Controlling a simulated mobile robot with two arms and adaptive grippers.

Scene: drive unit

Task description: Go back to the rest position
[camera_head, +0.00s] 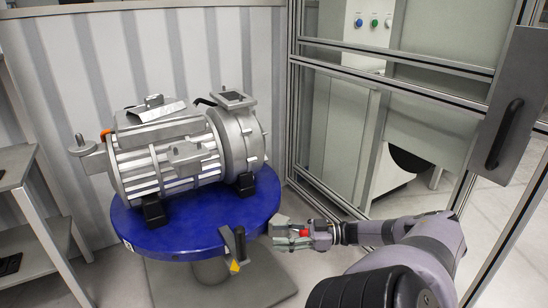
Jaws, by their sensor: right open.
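My right arm comes in from the lower right, and its gripper (277,235) is at the right front edge of the round blue table (190,238). The gripper is open, with its fingers pointing left; nothing is clearly seen between them. A silver drive unit (165,165) lies on the blue table on black feet. A dark upright piece with a yellow tip (234,250) stands at the table's front edge, a little left of the gripper. I cannot tell whether the gripper touches the table edge. My left gripper is not in view.
A metal-framed glass partition (345,150) stands behind and right of my arm, with a dark door handle (503,133) at the upper right. A grey shelf (30,240) stands at the left edge. A corrugated wall (75,70) closes the back.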

